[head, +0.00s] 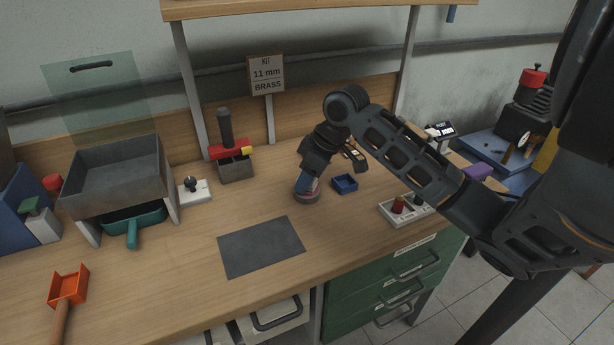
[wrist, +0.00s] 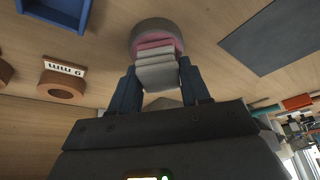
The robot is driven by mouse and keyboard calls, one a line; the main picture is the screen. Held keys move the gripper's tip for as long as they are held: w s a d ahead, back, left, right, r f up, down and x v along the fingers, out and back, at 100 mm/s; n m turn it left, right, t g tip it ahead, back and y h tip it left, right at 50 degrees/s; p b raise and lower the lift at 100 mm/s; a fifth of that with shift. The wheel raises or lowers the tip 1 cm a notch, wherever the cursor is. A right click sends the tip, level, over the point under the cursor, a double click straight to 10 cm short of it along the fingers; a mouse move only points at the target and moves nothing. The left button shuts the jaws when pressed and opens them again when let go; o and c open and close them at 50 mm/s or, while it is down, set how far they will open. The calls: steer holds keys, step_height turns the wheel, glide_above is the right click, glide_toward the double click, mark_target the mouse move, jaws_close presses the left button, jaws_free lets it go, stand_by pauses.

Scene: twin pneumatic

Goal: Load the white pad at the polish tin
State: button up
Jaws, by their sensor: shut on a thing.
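The white pad (wrist: 157,62) is a pale, layered block between the two blue fingers of my gripper (wrist: 158,85) in the wrist view. My gripper is shut on it and points down at the bench; in the head view my gripper (head: 306,184) is at the middle of the bench. The round polish tin (wrist: 150,28), grey-rimmed with pink polish inside, is right at the pad's far end. In the head view the tin (head: 308,196) is just under my fingers. Whether the pad touches the polish cannot be told.
A small blue tray (head: 345,184) stands just right of the tin. A grey mat (head: 260,248) lies in front. A black-handled tool in a stand (head: 230,160) is behind left.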

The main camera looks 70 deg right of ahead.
steer(key=shift+r+p, duration=1.85)
steer(key=shift+r, duration=1.55)
